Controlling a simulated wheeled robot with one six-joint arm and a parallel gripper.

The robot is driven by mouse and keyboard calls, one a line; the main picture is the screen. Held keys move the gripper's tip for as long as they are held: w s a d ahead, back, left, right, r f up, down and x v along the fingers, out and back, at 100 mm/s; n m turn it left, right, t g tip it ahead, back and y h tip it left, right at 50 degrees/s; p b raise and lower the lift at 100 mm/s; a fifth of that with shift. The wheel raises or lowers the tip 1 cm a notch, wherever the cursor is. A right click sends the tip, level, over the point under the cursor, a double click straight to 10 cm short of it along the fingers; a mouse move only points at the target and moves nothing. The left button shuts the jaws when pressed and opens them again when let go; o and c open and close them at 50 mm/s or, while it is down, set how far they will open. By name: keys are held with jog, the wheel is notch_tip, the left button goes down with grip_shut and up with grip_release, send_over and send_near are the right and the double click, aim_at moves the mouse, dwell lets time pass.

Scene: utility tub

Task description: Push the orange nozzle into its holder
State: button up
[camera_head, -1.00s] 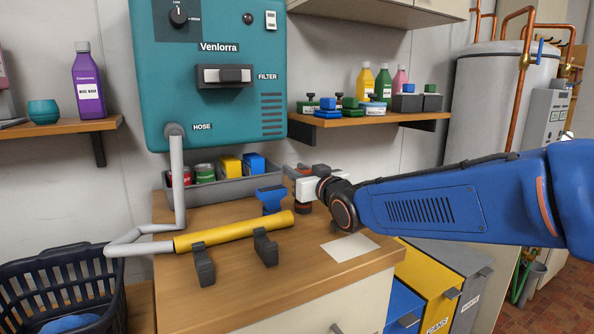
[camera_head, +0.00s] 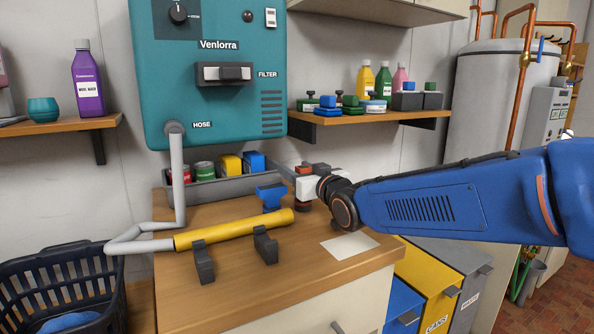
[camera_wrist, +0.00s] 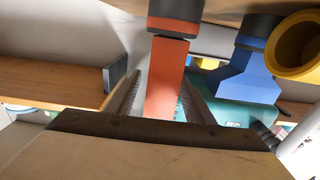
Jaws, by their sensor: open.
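The orange nozzle (camera_wrist: 166,80) shows in the wrist view as a flat orange body joined to a dark round collar with an orange band. In the head view its orange top (camera_head: 304,169) shows behind my gripper, beside the blue nozzle (camera_head: 271,197). My gripper (camera_wrist: 160,98) is open, with one finger on each side of the orange body. I cannot tell whether either finger touches it. The holder is not clearly seen; my gripper hides much of that spot in the head view. The blue nozzle also shows in the wrist view (camera_wrist: 245,75).
A yellow tube (camera_head: 235,230) lies across two dark cradles (camera_head: 204,262) on the wooden counter (camera_head: 300,268). A grey bin (camera_head: 217,189) with cans and boxes stands behind. A white sheet (camera_head: 349,246) lies front right. The teal machine (camera_head: 215,110) hangs above.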

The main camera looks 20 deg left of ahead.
jog(key=v, duration=1.7)
jog(key=s+d+f+m+h, duration=0.1)
jog(key=d+f+m+h, duration=0.35)
jog(key=d, duration=1.05)
jog(key=d+f+m+h, duration=0.2)
jog(key=d+f+h, duration=0.45)
jog(key=d, duration=0.95)
jog(key=s+d+f+m+g+h, duration=0.1)
jog(key=s+d+f+g, duration=0.2)
jog(key=s+d+f, duration=0.3)
jog(key=s+d+f+m+g+h, duration=0.1)
jog(key=s+d+f, duration=0.6)
jog(key=s, duration=0.7)
jog(key=shift+d+m+g+h, duration=0.45)
jog(key=shift+m+g, duration=0.3)
jog(key=shift+g, duration=0.65)
